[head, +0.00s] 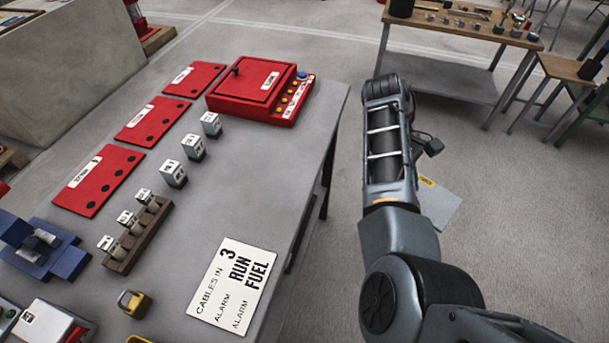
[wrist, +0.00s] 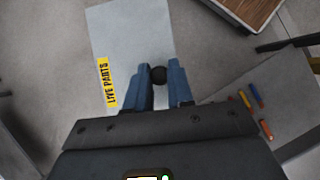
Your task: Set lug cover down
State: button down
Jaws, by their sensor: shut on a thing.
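The lug cover (wrist: 125,35) is a flat pale grey plate with a yellow LIVE PARTS label and a dark round knob. In the wrist view, my gripper (wrist: 160,88) is shut on the knob, one blue-grey finger on each side. In the head view, the cover (head: 443,204) shows partly behind my arm, over the floor right of the grey table. My arm hides the fingers there. The cover appears held in the air, apart from the table.
The grey table (head: 210,215) carries a red box (head: 262,92), red plates (head: 98,180), small white-labelled blocks and a printed sheet (head: 232,285). A wooden-topped bench (head: 470,27) with tools stands at the back right. Open floor surrounds the cover. Coloured sticks (wrist: 257,97) lie right in the wrist view.

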jog(key=w+a+r+n+t+h, duration=0.2)
jog(key=w+a+r+n+t, duration=0.3)
jog(key=r+n, duration=0.45)
jog(key=a+r+n+t+y, duration=0.3)
jog(key=a+n+t+y, duration=0.15)
jog(key=a+n, duration=0.85)
jog(key=shift+n, duration=0.25)
jog(key=a+f, duration=0.2)
jog(key=a, duration=0.1)
jog(key=s+a+f, duration=0.1)
jog(key=a+f, duration=0.1)
jog(key=a, duration=0.1)
jog(key=s+a+f+p, duration=0.1)
jog(key=a+f, duration=0.1)
jog(key=a, duration=0.1)
jog(key=shift+s+f, duration=0.15)
jog(key=shift+s, duration=0.1)
jog(key=shift+s+a+f, duration=0.1)
jog(key=shift+a+f, duration=0.2)
jog(key=shift+f, duration=1.95)
jog(key=c, duration=1)
grip_release()
jog(key=shift+r, duration=0.15)
jog(key=v, duration=1.1)
jog(key=shift+s+a+r, duration=0.2)
jog(key=shift+s+r, duration=0.05)
jog(key=shift+s, duration=0.1)
